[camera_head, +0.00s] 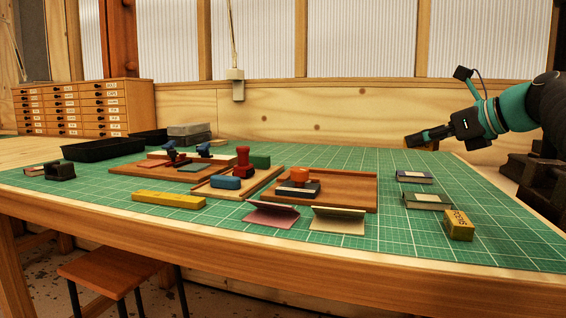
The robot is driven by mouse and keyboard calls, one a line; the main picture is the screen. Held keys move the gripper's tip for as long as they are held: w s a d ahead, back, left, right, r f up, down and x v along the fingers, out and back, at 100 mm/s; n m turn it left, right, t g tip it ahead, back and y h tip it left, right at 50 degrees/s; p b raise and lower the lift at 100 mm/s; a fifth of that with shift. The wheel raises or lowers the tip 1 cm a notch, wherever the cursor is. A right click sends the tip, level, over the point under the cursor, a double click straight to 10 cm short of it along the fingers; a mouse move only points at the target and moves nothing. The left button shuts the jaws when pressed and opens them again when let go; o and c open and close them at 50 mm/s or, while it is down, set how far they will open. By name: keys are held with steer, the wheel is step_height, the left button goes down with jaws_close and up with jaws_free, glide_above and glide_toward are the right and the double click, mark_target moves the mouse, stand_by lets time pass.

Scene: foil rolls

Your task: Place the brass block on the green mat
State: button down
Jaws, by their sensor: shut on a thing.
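The green mat (385,248) is a gridded cutting mat spread over the table top. My gripper (416,141) is at the right, raised above the far edge of the mat, with its fingers pointing left. It is shut on a small golden-brown thing, which looks like the brass block (433,146). Most of that block is hidden by the fingers. A yellow block with dark lettering (459,225) lies on the mat near the front right.
Two small flat boxes, one dark (414,177) and one grey-green (427,201), lie below my gripper. Folded cards (338,221) lie in front. Bare mat shows around the boxes.

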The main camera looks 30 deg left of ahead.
steer(key=d+r+m+t+p, duration=0.1)
steer(key=d+m+t+p, duration=0.1)
steer(key=d, duration=1.8)
steer(key=b, duration=0.2)
glide_above(466, 198)
steer(key=shift+h, duration=0.4)
step_height(466, 198, down, 7)
steer(key=shift+s+a+r, duration=0.1)
steer(key=shift+a, duration=0.05)
steer(key=shift+f+b, duration=0.55)
steer(key=shift+f, duration=1.5)
steer(key=c, duration=0.8)
jaws_free()
steer(key=shift+f, duration=0.15)
steer(key=shift+c, duration=0.2)
steer(key=shift+r, duration=0.2)
steer(key=v, duration=1.2)
steer(key=shift+f+p, duration=0.15)
steer(key=shift+p, duration=0.15)
